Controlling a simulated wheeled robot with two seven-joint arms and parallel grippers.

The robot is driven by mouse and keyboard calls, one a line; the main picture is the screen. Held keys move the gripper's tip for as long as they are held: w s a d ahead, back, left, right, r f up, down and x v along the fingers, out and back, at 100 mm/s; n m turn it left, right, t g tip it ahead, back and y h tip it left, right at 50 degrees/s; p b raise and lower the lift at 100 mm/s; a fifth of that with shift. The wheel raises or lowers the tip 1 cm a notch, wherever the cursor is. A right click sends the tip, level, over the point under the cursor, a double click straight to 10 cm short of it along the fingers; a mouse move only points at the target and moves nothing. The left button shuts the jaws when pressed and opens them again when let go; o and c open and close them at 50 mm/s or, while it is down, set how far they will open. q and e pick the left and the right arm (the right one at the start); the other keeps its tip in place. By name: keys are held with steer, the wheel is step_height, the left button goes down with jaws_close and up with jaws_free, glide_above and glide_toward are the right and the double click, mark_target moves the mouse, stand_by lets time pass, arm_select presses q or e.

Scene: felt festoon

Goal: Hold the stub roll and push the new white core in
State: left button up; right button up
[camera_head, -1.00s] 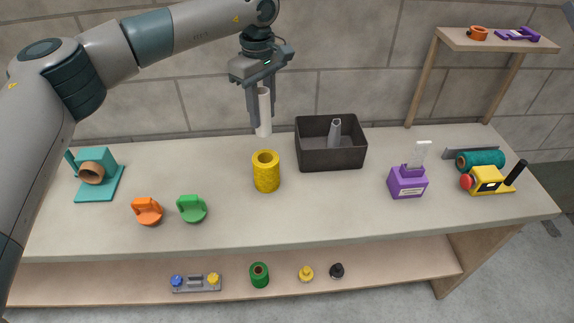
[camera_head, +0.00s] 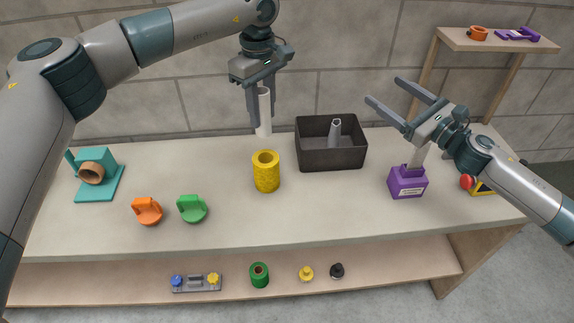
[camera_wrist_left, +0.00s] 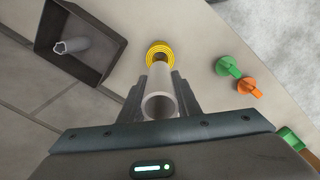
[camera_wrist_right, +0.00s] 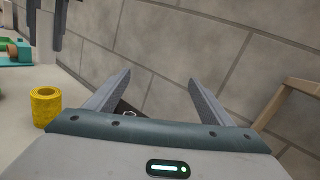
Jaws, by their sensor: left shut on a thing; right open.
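The yellow stub roll (camera_head: 266,172) stands upright on the bench, its hollow top facing up. It also shows in the right wrist view (camera_wrist_right: 46,108) and in the left wrist view (camera_wrist_left: 160,50). My left gripper (camera_head: 262,112) is shut on the white core (camera_head: 264,116), a tube held upright above the roll with a gap between them. The left wrist view shows the core (camera_wrist_left: 160,104) between the fingers. My right gripper (camera_head: 383,100) is open and empty, in the air above the right part of the bench, fingers pointing left.
A dark box (camera_head: 331,160) with a grey tube (camera_head: 335,132) stands right of the roll. A purple stand (camera_head: 407,183) is under my right arm. Orange (camera_head: 147,211) and green (camera_head: 192,209) pieces lie left of the roll. A raised shelf (camera_head: 500,44) is at back right.

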steer(key=s+a+f+g+y, duration=0.1)
steer(key=s+a+f, duration=0.1)
steer(key=a+f, duration=0.4)
steer(key=s+a+f+g+y, duration=0.1)
steer(key=a+f, duration=0.3)
steer(key=a, duration=0.4)
steer(key=g+y, duration=0.1)
glide_above(276, 180)
steer(key=v, duration=0.4)
step_height(276, 180, down, 5)
steer(key=shift+f+n, duration=0.1)
steer(key=shift+n, duration=0.2)
steer(key=shift+f, duration=0.15)
step_height(276, 180, down, 8)
steer(key=shift+f, duration=0.1)
steer(key=x, duration=0.7)
steer(key=shift+a, duration=0.2)
steer(key=shift+w, duration=0.1)
steer(key=c, duration=1.3)
